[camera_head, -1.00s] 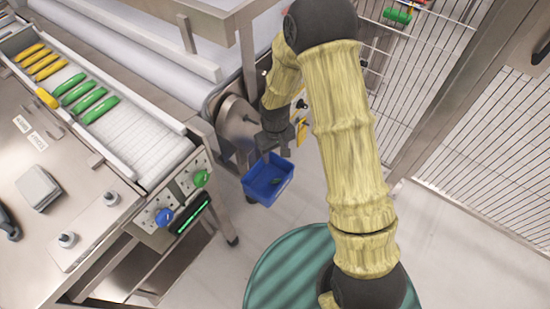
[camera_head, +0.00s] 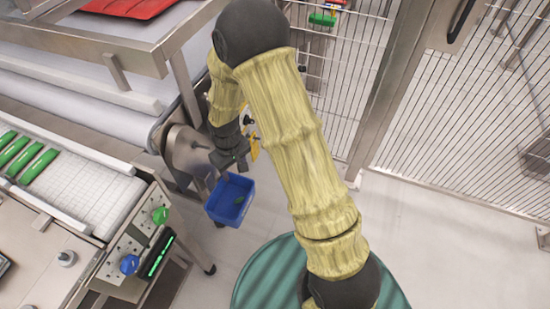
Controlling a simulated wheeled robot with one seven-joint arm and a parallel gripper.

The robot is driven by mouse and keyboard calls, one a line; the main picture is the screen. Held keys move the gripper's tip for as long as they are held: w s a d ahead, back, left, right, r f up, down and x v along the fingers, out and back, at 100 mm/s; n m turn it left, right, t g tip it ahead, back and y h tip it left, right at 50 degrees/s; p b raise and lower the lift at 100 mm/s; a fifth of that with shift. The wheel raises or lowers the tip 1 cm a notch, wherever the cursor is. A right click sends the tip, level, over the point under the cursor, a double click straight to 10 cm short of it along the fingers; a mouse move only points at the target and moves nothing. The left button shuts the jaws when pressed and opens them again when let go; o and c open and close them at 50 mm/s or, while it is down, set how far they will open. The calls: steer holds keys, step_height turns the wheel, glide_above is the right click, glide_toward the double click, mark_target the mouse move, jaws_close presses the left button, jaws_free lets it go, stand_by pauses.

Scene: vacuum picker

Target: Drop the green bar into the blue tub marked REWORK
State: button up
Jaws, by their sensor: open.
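The blue tub (camera_head: 222,214) is at the centre-left, below the end of my arm. A small green piece (camera_head: 238,200) shows inside it; it looks like a green bar, but only a little of it can be made out. No REWORK marking is readable. My gripper (camera_head: 230,161) is open, just above the tub's far side, with nothing visible in it. Several other green bars (camera_head: 29,163) lie on the white conveyor at the left edge.
The control panel with a green knob (camera_head: 160,215) and a blue knob (camera_head: 129,264) stands left of the tub. A wire fence (camera_head: 440,130) closes off the right. A red tray (camera_head: 125,6) is at the top left. Pale floor is free right of the tub.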

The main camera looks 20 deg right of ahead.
steer(key=s+d+r+m+t, duration=0.1)
steer(key=s+d+r+m, duration=0.1)
steer(key=s+d+r, duration=0.4)
steer(key=s+d+r+m+t, duration=0.1)
steer(key=s+d+r+m, duration=0.2)
steer(key=s+d+r, duration=0.3)
step_height(320, 180, up, 4)
steer(key=shift+d+r+m, duration=0.15)
steer(key=shift+m, duration=0.15)
step_height(320, 180, up, 19)
steer(key=p, duration=1.9)
